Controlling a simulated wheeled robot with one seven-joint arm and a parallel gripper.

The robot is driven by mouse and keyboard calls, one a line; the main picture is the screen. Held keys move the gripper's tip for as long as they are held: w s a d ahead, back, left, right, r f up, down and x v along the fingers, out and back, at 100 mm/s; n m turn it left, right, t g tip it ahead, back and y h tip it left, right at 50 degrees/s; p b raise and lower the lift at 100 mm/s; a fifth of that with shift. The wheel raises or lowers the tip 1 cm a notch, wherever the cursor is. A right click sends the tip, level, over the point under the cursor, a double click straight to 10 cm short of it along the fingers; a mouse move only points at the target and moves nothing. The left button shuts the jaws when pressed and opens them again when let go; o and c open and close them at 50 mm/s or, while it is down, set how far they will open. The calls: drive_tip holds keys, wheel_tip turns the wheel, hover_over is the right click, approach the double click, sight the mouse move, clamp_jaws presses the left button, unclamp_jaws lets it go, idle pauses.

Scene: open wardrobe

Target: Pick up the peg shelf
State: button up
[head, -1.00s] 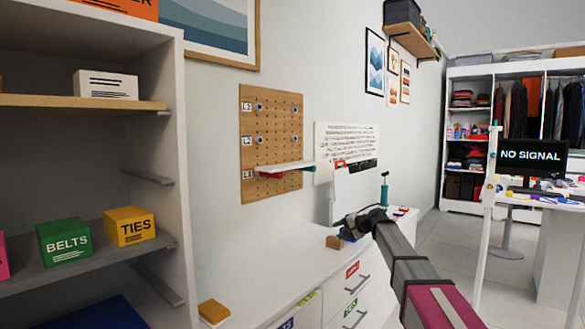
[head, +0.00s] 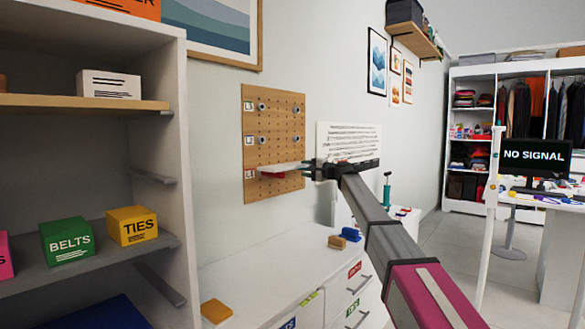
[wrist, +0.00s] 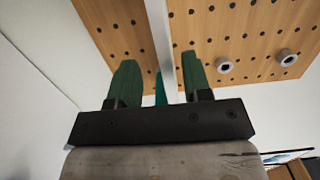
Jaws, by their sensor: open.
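The peg shelf (head: 282,168) is a thin white board standing out from the lower part of the wooden pegboard (head: 273,120), with a red piece under its left side. In the wrist view it is a pale edge-on strip (wrist: 162,40) running between the fingers, with a teal piece (wrist: 160,88) beside it. My gripper (head: 314,171) is at the shelf's outer right end. Its dark green fingers (wrist: 160,78) stand open, one on each side of the shelf, with the left one clearly apart from it. The shelf's right end is partly hidden by my gripper.
Grey round pegs (head: 261,140) sit on the pegboard above the shelf. A white cabinet (head: 270,265) stands below, with orange and blue blocks on top. An open shelf unit (head: 180,180) with labelled boxes is at the left. A white panel (head: 347,138) hangs behind my gripper.

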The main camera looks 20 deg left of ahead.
drive_tip(key=x, duration=0.5)
drive_tip(key=shift+a+r, duration=0.25)
drive_tip(key=shift+a, duration=0.15)
clamp_jaws()
